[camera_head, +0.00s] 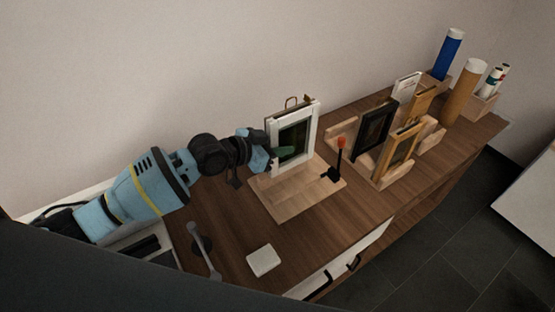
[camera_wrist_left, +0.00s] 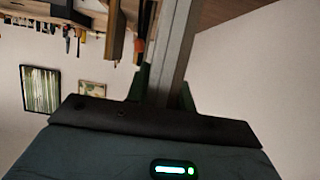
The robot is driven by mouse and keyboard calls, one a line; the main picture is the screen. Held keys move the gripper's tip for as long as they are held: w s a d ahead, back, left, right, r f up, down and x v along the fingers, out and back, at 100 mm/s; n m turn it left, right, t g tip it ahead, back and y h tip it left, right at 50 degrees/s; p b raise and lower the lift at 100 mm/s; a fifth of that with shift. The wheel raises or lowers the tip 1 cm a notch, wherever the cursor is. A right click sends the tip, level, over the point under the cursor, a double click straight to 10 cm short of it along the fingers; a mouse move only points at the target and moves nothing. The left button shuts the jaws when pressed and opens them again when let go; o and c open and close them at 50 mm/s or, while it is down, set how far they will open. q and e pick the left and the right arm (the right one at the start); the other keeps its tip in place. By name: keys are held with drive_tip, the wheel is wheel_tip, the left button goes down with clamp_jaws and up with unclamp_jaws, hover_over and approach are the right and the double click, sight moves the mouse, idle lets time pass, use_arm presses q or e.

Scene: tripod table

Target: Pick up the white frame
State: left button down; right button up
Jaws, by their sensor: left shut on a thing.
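The white frame (camera_head: 304,112) stands roughly upright over the light wooden board on the table, with a dark picture inside and a brass-coloured loop at its top. My left gripper (camera_head: 279,152) reaches it from the left and is shut on its left side. In the left wrist view, the white frame (camera_wrist_left: 178,45) appears edge-on as a pale bar between my green fingers. I cannot tell whether its bottom edge touches the board. My right gripper is not in view.
A black frame (camera_head: 374,134) and wooden frames (camera_head: 400,152) stand in wooden racks to the right. Tubes (camera_head: 467,88) stand at the far end. A white block (camera_head: 263,260) lies near the front edge.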

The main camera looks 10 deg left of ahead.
use_arm(q)
wheel_tip(320, 180, up, 4)
drive_tip(key=shift+f+p, duration=0.25)
drive_tip(key=shift+p, duration=0.1)
drive_tip(key=shift+s+d+r, duration=0.1)
drive_tip(key=shift+s+d, duration=0.05)
drive_tip(key=shift+d, duration=0.05)
drive_tip(key=s+d, duration=1.3)
drive_tip(key=shift+s+d, duration=0.3)
drive_tip(key=shift+a, duration=0.1)
drive_tip(key=n+t+y, duration=0.4)
drive_tip(key=n+y, duration=0.5)
drive_tip(key=y, duration=0.1)
approach(275, 137)
drive_tip(key=w+a+f, duration=0.1)
drive_tip(key=w+a, duration=0.1)
drive_tip(key=a, duration=0.8)
drive_tip(key=shift+w+f, duration=0.15)
drive_tip(key=shift+f, duration=0.05)
drive_tip(key=shift+d, duration=0.1)
